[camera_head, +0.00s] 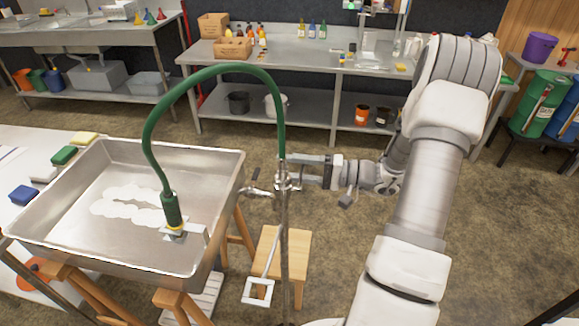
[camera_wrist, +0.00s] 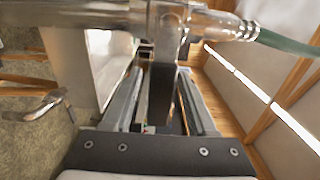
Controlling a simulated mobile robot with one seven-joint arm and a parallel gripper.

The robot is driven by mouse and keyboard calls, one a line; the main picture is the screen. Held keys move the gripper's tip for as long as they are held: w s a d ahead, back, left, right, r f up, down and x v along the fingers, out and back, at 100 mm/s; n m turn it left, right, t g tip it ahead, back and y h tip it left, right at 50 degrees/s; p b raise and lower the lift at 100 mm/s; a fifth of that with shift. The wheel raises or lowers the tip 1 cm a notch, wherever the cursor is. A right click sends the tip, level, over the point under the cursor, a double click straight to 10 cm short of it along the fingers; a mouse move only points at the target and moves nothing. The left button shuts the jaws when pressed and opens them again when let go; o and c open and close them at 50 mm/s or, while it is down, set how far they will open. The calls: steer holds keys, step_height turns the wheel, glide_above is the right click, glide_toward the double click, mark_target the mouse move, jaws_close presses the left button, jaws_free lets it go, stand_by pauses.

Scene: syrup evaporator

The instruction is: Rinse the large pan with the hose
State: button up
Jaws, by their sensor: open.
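The large pan (camera_head: 222,205) is a rectangular metal tray on wooden legs at the left of the head view. White foamy patches (camera_head: 125,207) lie on its floor. The green hose (camera_head: 215,70) arches from a thin metal post (camera_head: 284,235) to a nozzle (camera_head: 172,212) hanging over the pan's right front part. My gripper (camera_head: 293,170) is at the metal fittings on the post, right of the pan. In the wrist view, its open fingers (camera_wrist: 163,85) lie on either side of a metal part (camera_wrist: 163,97); contact cannot be told. A lever handle (camera_wrist: 35,108) shows at left.
A wooden stool (camera_head: 294,248) stands below the post. Sponges and blocks (camera_head: 63,155) lie on a white table left of the pan. A metal bench (camera_head: 290,50) with bottles and boxes stands behind. Green and blue barrels (camera_head: 542,100) stand at far right. Open floor lies between.

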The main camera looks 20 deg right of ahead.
jaws_close()
stand_by(1.4)
